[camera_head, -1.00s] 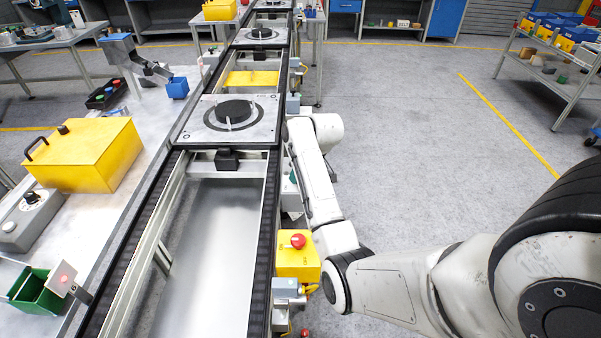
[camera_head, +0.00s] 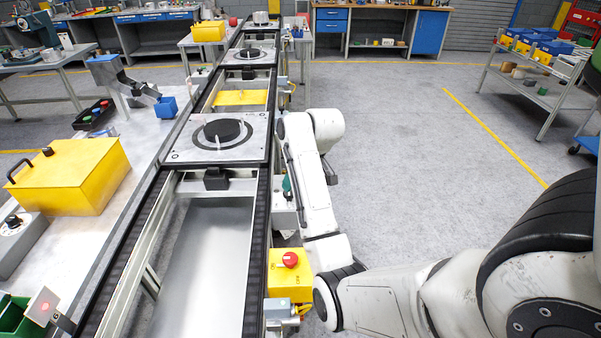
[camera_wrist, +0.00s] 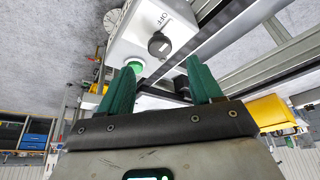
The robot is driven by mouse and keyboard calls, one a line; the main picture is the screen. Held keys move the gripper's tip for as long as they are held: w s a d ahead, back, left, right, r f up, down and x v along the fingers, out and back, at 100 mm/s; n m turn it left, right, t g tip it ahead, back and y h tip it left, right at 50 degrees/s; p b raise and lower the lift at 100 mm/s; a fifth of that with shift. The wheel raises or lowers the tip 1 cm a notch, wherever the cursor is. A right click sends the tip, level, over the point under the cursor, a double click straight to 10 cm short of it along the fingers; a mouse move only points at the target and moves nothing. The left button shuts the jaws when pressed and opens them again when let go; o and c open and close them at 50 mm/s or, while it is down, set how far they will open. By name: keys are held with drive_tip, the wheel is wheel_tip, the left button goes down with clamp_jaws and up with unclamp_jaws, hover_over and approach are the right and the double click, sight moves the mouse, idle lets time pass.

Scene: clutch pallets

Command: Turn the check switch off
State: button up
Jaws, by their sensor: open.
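In the wrist view a white switch box (camera_wrist: 150,25) carries a dark rotary knob (camera_wrist: 159,45), with the word OFF printed above it and more lettering below it. A green button or lamp (camera_wrist: 135,65) sits at the box's lower left. My gripper (camera_wrist: 160,64) has two green fingers spread apart with nothing between them. The knob lies just beyond the gap between the fingertips, apart from them. Which way the knob points is hard to tell. In the head view my arm reaches along the conveyor's right side, and my gripper is mostly hidden there.
The conveyor (camera_head: 257,240) runs away from me, carrying pallets with round black discs (camera_head: 222,130). A yellow box with a red emergency button (camera_head: 290,258) sits on its right side, close to my arm. A grey box with a black knob (camera_head: 14,222) stands on the left bench.

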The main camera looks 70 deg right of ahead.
drive_tip(key=shift+v, duration=1.95)
